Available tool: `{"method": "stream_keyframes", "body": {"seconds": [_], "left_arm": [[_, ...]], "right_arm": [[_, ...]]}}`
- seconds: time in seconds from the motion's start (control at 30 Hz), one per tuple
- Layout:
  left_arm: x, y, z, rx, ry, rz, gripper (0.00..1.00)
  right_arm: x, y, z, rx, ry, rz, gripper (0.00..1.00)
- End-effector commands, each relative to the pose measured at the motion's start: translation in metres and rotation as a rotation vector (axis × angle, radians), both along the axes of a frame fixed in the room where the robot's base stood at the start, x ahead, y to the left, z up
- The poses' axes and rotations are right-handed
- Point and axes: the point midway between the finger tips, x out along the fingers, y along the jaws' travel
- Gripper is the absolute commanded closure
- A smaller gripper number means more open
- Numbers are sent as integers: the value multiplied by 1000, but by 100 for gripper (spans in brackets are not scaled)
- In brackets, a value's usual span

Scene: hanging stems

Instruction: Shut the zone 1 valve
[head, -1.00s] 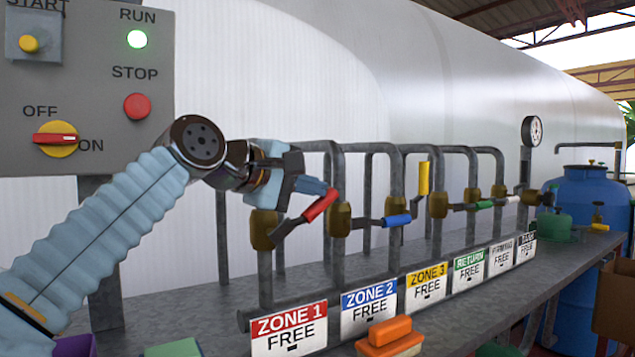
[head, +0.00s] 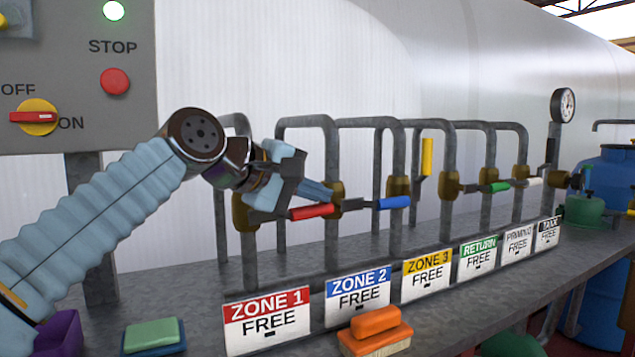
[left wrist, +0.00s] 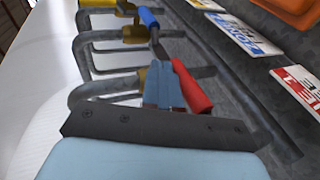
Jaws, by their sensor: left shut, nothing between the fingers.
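The zone 1 valve has a red lever handle (head: 312,212) that lies nearly level, pointing right from its brass body (head: 243,211), above the red ZONE 1 sign (head: 266,318). My left gripper (head: 322,192) is shut and empty, its fingertips just above the red handle. In the left wrist view the closed fingers (left wrist: 163,88) lie right beside the red handle (left wrist: 190,88). They look to be against it, but I cannot tell contact for certain. My right gripper is not in view.
The blue zone 2 handle (head: 394,202) is level, close right of my fingertips. The yellow zone 3 handle (head: 427,157) stands upright. An orange brush (head: 376,322) and a green sponge (head: 152,334) lie at the front. The control panel (head: 75,75) stands left.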

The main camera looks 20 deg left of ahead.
Motion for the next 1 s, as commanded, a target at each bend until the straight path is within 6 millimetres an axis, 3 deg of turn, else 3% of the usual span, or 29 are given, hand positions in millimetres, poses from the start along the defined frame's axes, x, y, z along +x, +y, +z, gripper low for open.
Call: {"method": "stream_keyframes", "body": {"seconds": [0.63, 0.77, 1.0], "left_arm": [[-6, 3, 2, 7, 9, 1, 100], [-22, 11, 10, 7, 6, 3, 100], [-68, 33, 32, 7, 5, 2, 100]], "right_arm": [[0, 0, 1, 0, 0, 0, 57], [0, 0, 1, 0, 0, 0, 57], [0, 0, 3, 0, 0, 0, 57]]}}
